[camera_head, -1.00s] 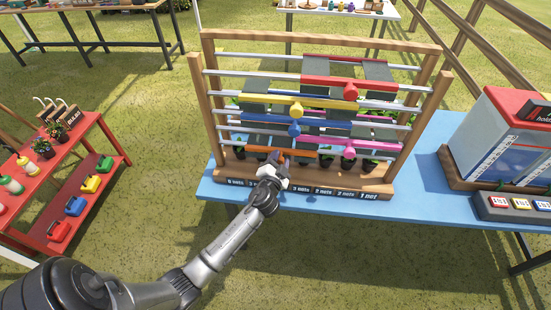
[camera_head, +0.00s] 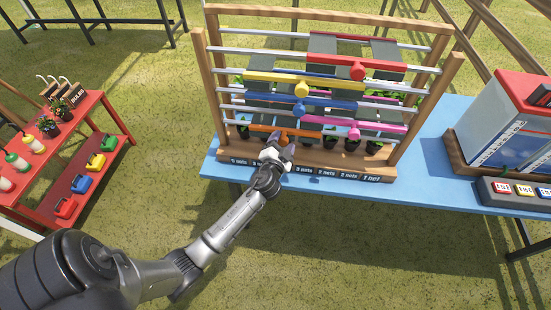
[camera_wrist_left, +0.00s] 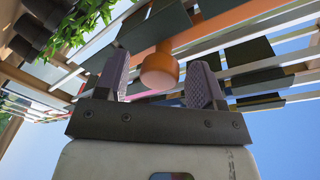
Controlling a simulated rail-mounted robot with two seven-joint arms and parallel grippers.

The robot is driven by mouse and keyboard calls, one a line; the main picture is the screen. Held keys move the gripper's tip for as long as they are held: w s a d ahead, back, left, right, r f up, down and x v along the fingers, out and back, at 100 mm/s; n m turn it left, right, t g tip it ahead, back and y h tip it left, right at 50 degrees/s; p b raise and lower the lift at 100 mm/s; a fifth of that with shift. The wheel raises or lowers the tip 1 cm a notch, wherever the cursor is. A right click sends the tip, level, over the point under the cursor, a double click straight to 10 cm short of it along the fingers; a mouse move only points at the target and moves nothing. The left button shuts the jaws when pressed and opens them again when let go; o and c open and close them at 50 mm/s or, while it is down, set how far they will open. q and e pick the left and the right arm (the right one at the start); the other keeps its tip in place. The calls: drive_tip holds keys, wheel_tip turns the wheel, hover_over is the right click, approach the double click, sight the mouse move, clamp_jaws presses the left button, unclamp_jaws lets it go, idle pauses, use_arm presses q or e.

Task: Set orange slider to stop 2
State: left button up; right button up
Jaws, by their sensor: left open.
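The orange slider (camera_head: 266,130) is the lowest coloured bar on the wooden rack (camera_head: 203,92), toward its left side. Its round orange knob (camera_wrist_left: 159,71) shows in the left wrist view between the two fingers. My left gripper (camera_head: 278,147) is open at the front of the rack, just below the orange slider. In the left wrist view its fingers (camera_wrist_left: 160,82) stand on either side of the knob, with gaps visible. The label strip (camera_head: 300,169) with net counts runs along the rack's base. My right gripper is not in view.
Yellow (camera_head: 275,77), blue (camera_head: 325,104), red (camera_head: 375,63) and pink (camera_head: 335,121) sliders sit on rails above. Potted plants stand behind the rack. A red shelf (camera_head: 110,108) stands left, a cooler (camera_head: 505,125) right.

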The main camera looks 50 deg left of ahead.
use_arm(q)
drive_tip(key=v, duration=1.2)
drive_tip(key=shift+s+d, duration=0.2)
drive_tip(key=shift+s, duration=0.05)
